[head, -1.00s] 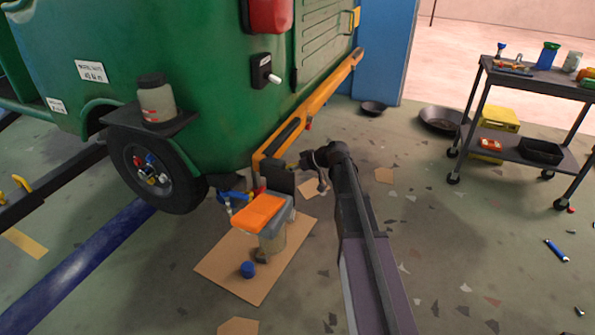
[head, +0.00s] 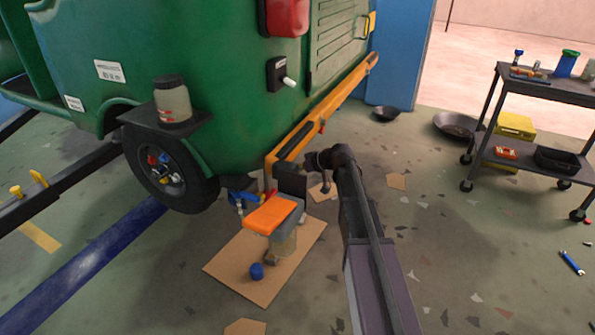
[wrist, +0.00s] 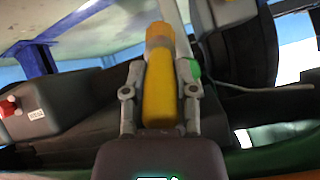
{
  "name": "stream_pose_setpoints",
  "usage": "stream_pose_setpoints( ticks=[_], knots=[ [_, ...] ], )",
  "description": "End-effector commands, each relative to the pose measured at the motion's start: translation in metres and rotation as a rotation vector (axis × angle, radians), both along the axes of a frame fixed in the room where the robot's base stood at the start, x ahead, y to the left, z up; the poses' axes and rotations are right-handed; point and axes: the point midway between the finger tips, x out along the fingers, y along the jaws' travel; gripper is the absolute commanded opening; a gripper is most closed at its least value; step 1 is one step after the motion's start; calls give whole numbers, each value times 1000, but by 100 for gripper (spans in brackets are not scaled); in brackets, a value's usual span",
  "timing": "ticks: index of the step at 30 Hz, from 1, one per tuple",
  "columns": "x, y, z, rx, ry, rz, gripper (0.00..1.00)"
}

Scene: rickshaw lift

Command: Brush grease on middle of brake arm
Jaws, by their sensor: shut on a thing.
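In the wrist view my gripper (wrist: 160,78) is shut on a yellow handle (wrist: 158,92), which lies between its two grey fingers and points away from the palm. I take it to be the brush; no bristles show clearly. A light rod runs on beyond the handle. In the head view my arm reaches the rear underside of the green rickshaw (head: 215,90), behind the rear wheel (head: 165,170); the fingers and handle cannot be made out there. I cannot pick out the brake arm for sure, nor any grease on it.
An orange-lidded container (head: 272,215) stands on cardboard (head: 240,280) with a blue cap (head: 257,271). An orange bar (head: 330,105) runs along the rickshaw's lower edge. A jar (head: 172,103) sits on the fender. A cart (head: 550,88) stands right. The wrist view shows a grey box (wrist: 45,100).

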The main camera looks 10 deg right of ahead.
Motion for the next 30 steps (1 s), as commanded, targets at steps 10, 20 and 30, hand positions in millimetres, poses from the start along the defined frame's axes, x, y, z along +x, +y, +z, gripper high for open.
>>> stream_pose_setpoints(
  ticks=[10, 20, 30],
  knots=[
    [1, 2, 0, 1, 0, 1, 0],
    [4, 6, 0, 0, 0, 1, 0],
    [7, 11, 0, 1, 0, 2, 0]
  ],
)
